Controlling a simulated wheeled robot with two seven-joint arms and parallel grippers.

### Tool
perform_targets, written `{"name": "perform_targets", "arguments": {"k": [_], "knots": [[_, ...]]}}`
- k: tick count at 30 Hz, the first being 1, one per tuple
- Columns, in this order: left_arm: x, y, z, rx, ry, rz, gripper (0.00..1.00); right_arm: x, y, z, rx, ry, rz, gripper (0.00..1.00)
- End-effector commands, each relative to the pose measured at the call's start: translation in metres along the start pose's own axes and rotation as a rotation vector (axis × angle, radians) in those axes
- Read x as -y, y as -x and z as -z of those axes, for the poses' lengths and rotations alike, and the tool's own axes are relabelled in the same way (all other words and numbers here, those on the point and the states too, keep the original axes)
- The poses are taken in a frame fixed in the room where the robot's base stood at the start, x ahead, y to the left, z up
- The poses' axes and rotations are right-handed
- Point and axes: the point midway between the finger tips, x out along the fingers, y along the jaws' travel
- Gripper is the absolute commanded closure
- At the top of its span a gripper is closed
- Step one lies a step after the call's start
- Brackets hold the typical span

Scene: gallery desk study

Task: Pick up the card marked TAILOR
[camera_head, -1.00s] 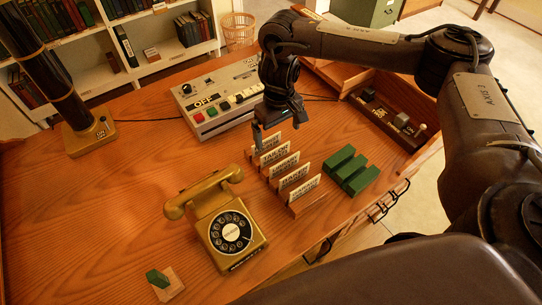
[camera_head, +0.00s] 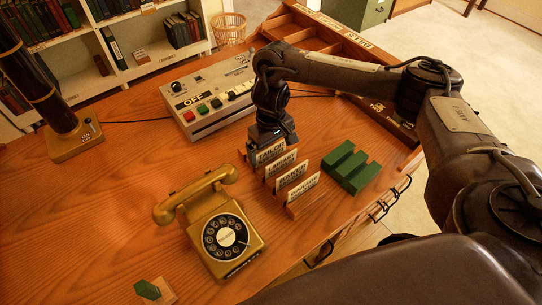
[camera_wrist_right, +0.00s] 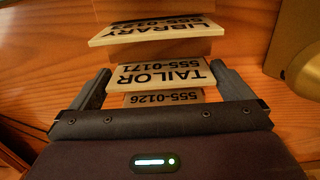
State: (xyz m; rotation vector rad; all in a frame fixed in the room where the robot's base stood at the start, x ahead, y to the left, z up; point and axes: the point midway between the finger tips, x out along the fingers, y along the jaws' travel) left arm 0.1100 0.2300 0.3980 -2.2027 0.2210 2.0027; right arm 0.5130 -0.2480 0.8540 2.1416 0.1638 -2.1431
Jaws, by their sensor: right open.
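In the right wrist view the TAILOR card (camera_wrist_right: 160,74) lies between the two dark fingers of my right gripper (camera_wrist_right: 160,68). The fingers are apart, one at each end of the card, with gaps visible. In the head view my right gripper (camera_head: 271,137) is down at this card, its fingertips mostly hidden. Another card (camera_wrist_right: 165,97), reading 555-0126, shows partly behind TAILOR. My left gripper is not in view.
The LIBRARY card (camera_wrist_right: 155,28) stands close by, with further cards in front. A brass telephone (camera_head: 225,235) is left of the rack, green blocks (camera_head: 350,168) are right, and a button console (camera_head: 211,98) is behind. Open desk lies at left.

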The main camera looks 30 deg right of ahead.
Motion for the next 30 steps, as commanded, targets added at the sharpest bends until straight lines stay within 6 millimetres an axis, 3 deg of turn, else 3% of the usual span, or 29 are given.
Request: {"name": "perform_targets", "arguments": {"k": [2,9,19,26,30], "knots": [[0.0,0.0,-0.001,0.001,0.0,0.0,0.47,0.0,0.001,0.0,0.0,0.0,0.0,0.0],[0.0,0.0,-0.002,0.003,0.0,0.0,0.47,0.0,0.001,0.0,0.0,0.0,0.0,0.26],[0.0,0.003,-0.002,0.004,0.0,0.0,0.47,0.0,0.007,0.001,-0.002,0.001,0.0,0.27],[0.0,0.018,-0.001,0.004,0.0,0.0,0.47,-0.001,0.039,0.001,-0.004,0.001,-0.001,0.27],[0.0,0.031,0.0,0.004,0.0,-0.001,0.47,-0.001,0.074,0.002,-0.007,0.002,-0.002,0.27]]}}
